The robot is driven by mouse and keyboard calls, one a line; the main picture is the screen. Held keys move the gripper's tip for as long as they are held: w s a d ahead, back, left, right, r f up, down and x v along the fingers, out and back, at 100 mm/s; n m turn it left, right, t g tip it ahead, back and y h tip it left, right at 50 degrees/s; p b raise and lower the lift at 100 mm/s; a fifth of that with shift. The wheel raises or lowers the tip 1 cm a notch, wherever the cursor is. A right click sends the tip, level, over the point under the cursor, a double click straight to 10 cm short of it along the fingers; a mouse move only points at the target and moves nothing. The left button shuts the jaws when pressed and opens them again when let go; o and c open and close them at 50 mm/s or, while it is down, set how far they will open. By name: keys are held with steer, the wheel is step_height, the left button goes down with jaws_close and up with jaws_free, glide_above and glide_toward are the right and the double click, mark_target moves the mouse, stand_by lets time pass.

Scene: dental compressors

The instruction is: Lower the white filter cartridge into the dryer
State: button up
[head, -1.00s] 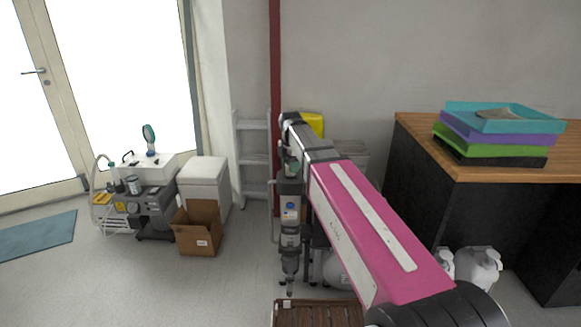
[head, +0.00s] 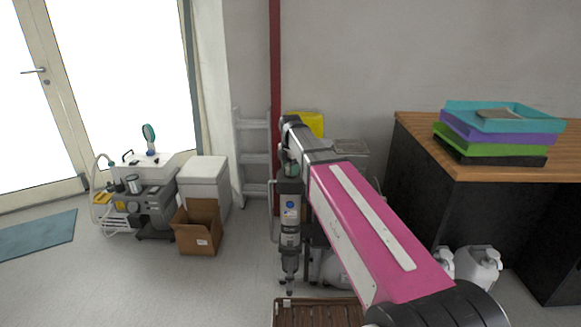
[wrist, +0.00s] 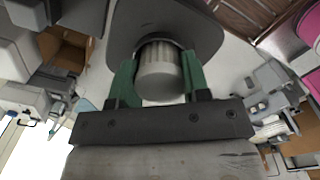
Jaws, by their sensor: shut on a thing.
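The white filter cartridge (wrist: 162,80), a short ribbed cylinder with a plain rounded end, shows in the wrist view. My gripper (wrist: 160,68) is shut on it, with one green finger on each side. The far end of the cartridge meets a dark grey, rounded body (wrist: 135,28), which looks like the dryer. I cannot tell how deep it sits in that body. The cartridge cannot be made out in that view.
A brown slatted crate (head: 318,312) is at the front. A cardboard box (head: 198,230) and a grey compressor unit (head: 150,207) stand left on the floor. A desk (head: 500,172) with stacked trays (head: 497,135) is at right.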

steer(key=o, duration=1.1)
steer(key=shift+c, duration=0.2)
step_height(320, 180, up, 11)
steer(key=shift+f, duration=0.1)
